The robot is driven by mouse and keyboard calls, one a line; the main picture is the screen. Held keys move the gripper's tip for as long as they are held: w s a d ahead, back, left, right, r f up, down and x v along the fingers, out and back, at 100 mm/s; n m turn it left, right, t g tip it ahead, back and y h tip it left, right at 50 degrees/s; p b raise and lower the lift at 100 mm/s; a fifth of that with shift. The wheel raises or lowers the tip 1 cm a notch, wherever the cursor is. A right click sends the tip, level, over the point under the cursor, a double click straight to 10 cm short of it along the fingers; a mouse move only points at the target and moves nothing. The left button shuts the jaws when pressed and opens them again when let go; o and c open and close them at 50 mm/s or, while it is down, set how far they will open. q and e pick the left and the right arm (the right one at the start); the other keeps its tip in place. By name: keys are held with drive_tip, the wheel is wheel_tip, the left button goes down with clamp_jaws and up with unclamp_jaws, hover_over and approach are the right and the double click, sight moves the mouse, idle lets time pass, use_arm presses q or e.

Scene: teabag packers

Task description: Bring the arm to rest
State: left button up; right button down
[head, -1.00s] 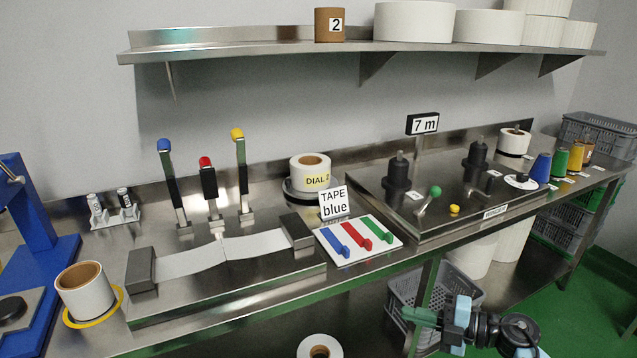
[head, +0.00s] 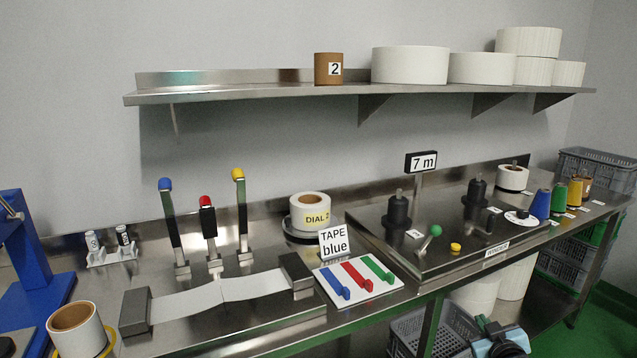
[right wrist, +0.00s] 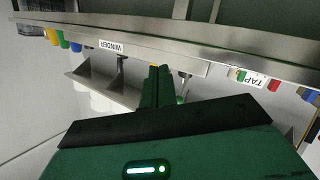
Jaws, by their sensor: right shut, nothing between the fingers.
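My right gripper (head: 490,338) shows at the lower edge of the head view, in front of the bench, over a grey crate under it. Only a small part of it shows there, and the picture's edge cuts it off. In the right wrist view its green fingers (right wrist: 157,85) are together with nothing between them. They are clear of the bench, with the bench edge and its WINDER label (right wrist: 111,47) beyond. My left gripper is not in view.
The steel bench holds the winder plate (head: 440,262), levers (head: 210,232), a colour-key board (head: 358,280) and several spools. A shelf (head: 250,92) with rolls hangs above. A grey crate (head: 405,328) stands below; green floor (head: 606,325) is open at right.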

drive_tip(key=s+a+f+g+y, duration=0.1)
drive_tip(key=s+a+f+g, duration=0.1)
drive_tip(key=s+a+f, duration=0.5)
drive_tip(key=s+a+f+g+y, duration=0.1)
drive_tip(key=s+a+f, duration=0.2)
drive_tip(key=s+f, duration=0.8)
drive_tip(key=s+a+f+g, duration=0.1)
drive_tip(key=s+a, duration=0.2)
drive_tip(key=s, duration=0.6)
drive_tip(key=s+a+f+g+y, duration=0.1)
drive_tip(key=s+a, duration=0.1)
drive_tip(key=s, duration=0.7)
drive_tip(key=s+a+f+m+g, duration=0.1)
drive_tip(key=s+a, duration=0.2)
drive_tip(key=s, duration=0.6)
drive_tip(key=shift+s+a+g+y, duration=0.3)
drive_tip(key=shift+s, duration=0.05)
drive_tip(key=shift+w, duration=0.1)
